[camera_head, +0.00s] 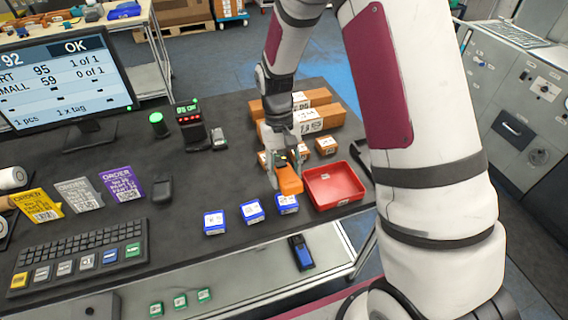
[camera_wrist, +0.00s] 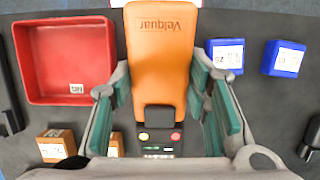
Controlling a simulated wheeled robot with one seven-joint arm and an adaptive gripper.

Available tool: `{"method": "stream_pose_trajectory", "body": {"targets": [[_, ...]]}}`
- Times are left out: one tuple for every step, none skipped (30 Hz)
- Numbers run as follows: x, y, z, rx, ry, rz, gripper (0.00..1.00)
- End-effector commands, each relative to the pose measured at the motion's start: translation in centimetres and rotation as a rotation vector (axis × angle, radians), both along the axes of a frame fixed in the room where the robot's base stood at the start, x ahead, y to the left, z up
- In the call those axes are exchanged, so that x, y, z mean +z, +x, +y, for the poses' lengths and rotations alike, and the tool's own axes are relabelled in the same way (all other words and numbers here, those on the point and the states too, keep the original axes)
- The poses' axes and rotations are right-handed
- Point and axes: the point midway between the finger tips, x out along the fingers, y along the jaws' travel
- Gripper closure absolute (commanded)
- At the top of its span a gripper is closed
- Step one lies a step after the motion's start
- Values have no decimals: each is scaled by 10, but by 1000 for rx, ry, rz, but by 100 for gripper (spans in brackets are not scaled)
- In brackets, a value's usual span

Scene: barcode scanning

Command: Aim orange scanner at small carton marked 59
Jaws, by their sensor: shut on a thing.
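My gripper (camera_head: 284,160) is shut on the orange scanner (camera_head: 289,182) and holds it above the dark table, beside the red tray's left edge. In the wrist view the scanner (camera_wrist: 160,50) lies between the two fingers (camera_wrist: 161,85), with its buttons toward the wrist. Small brown cartons stand behind it, one of them right of the gripper (camera_head: 326,146); in the wrist view one shows at lower left (camera_wrist: 57,146). Small blue cartons stand in front, at left (camera_head: 214,222), middle (camera_head: 252,212) and right (camera_head: 287,203). I cannot read which small carton bears 59.
The red tray (camera_head: 334,203) looks empty. Larger brown cartons (camera_head: 318,121) stand behind the gripper. The monitor (camera_head: 62,80) lists PART 95 as 1 of 1 and SMALL 59 as 0 of 1. A keyboard (camera_head: 76,254) and order cards (camera_head: 80,193) are at left. A dark-blue device (camera_head: 301,253) lies lower.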

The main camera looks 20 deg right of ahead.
Motion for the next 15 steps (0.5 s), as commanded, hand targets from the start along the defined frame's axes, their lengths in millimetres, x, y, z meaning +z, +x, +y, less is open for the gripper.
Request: {"method": "stream_pose_trajectory", "body": {"targets": [[-4, 0, 0, 0, 0, 1, 93], [-5, 0, 0, 0, 0, 1, 93], [-7, 0, 0, 0, 0, 1, 93], [-8, 0, 0, 0, 0, 0, 93], [-8, 0, 0, 0, 0, 0, 93], [-9, 0, 0, 0, 0, -1, 93], [-9, 0, 0, 0, 0, -1, 93], [-10, 0, 0, 0, 0, -1, 93], [-10, 0, 0, 0, 0, -1, 93], [-10, 0, 0, 0, 0, -1, 93], [-10, 0, 0, 0, 0, -1, 93], [-10, 0, 0, 0, 0, -1, 93], [-9, 0, 0, 0, 0, -1, 93], [-8, 0, 0, 0, 0, -1, 93], [-4, 0, 0, 0, 0, -2, 93]]}}
